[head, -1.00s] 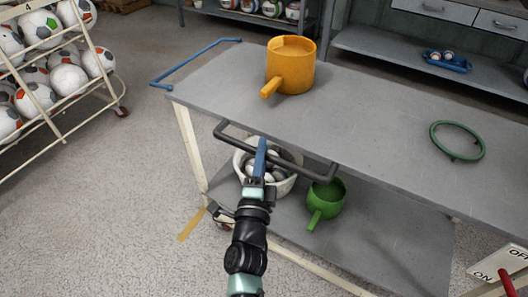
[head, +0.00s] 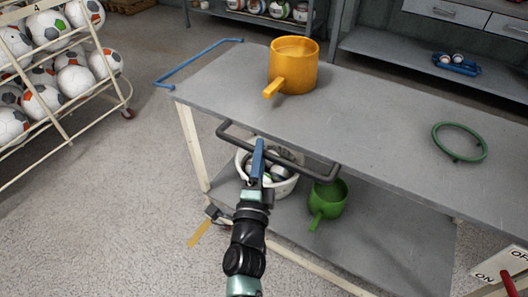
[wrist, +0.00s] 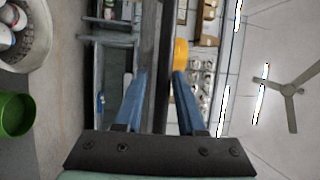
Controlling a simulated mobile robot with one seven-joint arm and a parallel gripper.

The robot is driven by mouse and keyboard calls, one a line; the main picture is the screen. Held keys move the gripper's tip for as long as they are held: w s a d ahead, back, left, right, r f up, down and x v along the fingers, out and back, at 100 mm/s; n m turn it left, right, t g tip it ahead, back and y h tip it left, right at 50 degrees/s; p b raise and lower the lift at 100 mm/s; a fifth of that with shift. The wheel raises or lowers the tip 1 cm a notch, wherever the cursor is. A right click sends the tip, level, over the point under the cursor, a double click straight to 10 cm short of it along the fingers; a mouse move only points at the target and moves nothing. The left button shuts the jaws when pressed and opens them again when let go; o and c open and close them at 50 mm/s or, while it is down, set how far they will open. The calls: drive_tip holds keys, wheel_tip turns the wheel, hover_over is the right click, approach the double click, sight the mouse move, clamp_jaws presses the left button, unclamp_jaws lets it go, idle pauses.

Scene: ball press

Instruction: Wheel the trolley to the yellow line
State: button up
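The trolley is grey with two decks and cream legs; its top (head: 370,135) fills the middle and right of the head view. A dark bar handle (head: 305,163) sticks out from its near side. A short yellow strip (head: 199,233) lies on the floor by the trolley's near left leg; the rest of the line, if any, is hidden. My gripper (head: 258,150) is at the left part of the handle. In the wrist view its two blue fingers (wrist: 160,85) are apart, with dark and grey edges between them; I cannot tell whether they touch the handle.
An orange pot (head: 294,65) and a green ring (head: 460,142) are on the top deck. A white bowl (head: 282,188) and a green pot (head: 327,200) are on the lower deck. A ball rack (head: 103,70) stands left; a grey bench (head: 420,65) stands behind. Floor (head: 100,210) at left is clear.

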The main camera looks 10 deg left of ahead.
drive_tip(key=shift+o, duration=0.7)
drive_tip(key=shift+d+r, duration=0.1)
drive_tip(key=shift+w+d, duration=0.15)
drive_tip(key=shift+r, duration=0.1)
drive_tip(key=s+d+f, duration=0.1)
drive_tip(key=s+f, duration=0.1)
drive_tip(key=s, duration=1)
drive_tip(key=shift+s+f, duration=0.2)
drive_tip(key=shift+s, duration=0.2)
